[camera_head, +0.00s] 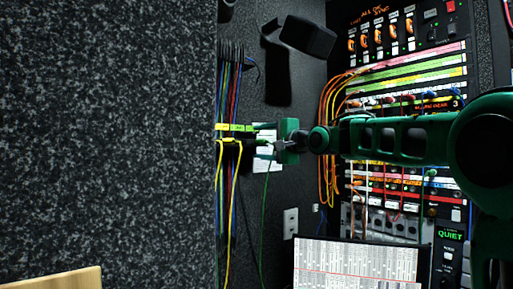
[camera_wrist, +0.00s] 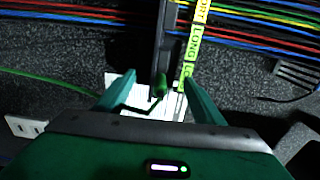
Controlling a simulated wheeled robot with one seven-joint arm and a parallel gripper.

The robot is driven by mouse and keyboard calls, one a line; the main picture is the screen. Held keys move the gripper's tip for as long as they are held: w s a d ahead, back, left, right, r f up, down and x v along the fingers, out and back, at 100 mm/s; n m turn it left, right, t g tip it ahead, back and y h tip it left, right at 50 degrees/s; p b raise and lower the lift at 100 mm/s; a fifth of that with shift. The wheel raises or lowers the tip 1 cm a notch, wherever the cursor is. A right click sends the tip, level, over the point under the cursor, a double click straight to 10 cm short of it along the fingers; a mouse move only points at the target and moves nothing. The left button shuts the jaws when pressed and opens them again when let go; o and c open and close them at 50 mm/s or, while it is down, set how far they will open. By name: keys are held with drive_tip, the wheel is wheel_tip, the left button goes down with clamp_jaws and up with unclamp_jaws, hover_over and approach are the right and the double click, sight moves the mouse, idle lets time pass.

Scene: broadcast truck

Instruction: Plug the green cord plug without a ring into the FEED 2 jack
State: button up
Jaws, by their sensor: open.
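My gripper (camera_head: 268,142) is open at the cord rack on the back wall. In the wrist view its two teal fingers (camera_wrist: 158,78) stand apart, one on each side of a green plug (camera_wrist: 160,86) at the end of a dark rack bar (camera_wrist: 167,40). I see no clear grip on the plug, and I cannot tell whether it has a ring. A green cord (camera_head: 265,190) hangs below my gripper in the head view; a green cord (camera_wrist: 50,92) also shows at left in the wrist view. The FEED 2 jack cannot be picked out; the jack labels are too small and my arm covers part of the panel.
Yellow-green rack labels (camera_head: 235,127), with LONG legible in the wrist view, sit beside the bar. Bundled cords (camera_head: 232,75) hang at left. The patch panel (camera_head: 405,60) with orange cords stands right. A speckled partition (camera_head: 110,130) fills the left.

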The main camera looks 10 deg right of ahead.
drive_tip(key=v, duration=1)
drive_tip(key=shift+s, duration=0.3)
drive_tip(key=s+d+f+n+g+h, duration=0.15)
drive_tip(key=s+d+f, duration=0.25)
drive_tip(key=f, duration=0.5)
drive_tip(key=s+d+f+n+g+h, duration=0.1)
drive_tip(key=s+d+f+g+h, duration=0.25)
drive_tip(key=f, duration=0.55)
drive_tip(key=s+d+f+n+g+h, duration=0.1)
drive_tip(key=s+d+f+g+h, duration=0.1)
drive_tip(key=s+d+f, duration=0.5)
drive_tip(key=s+f+n+g, duration=0.2)
drive_tip(key=s+f+g, duration=0.3)
drive_tip(key=s+f, duration=0.5)
drive_tip(key=s+f+n+g, duration=0.1)
drive_tip(key=s+f+g, duration=0.3)
drive_tip(key=s+f, duration=0.7)
drive_tip(key=s, duration=0.6)
drive_tip(key=shift+s+a+f+n+g, duration=0.25)
drive_tip(key=shift+s+a+n+g, duration=0.05)
drive_tip(key=shift+a+n+g, duration=0.1)
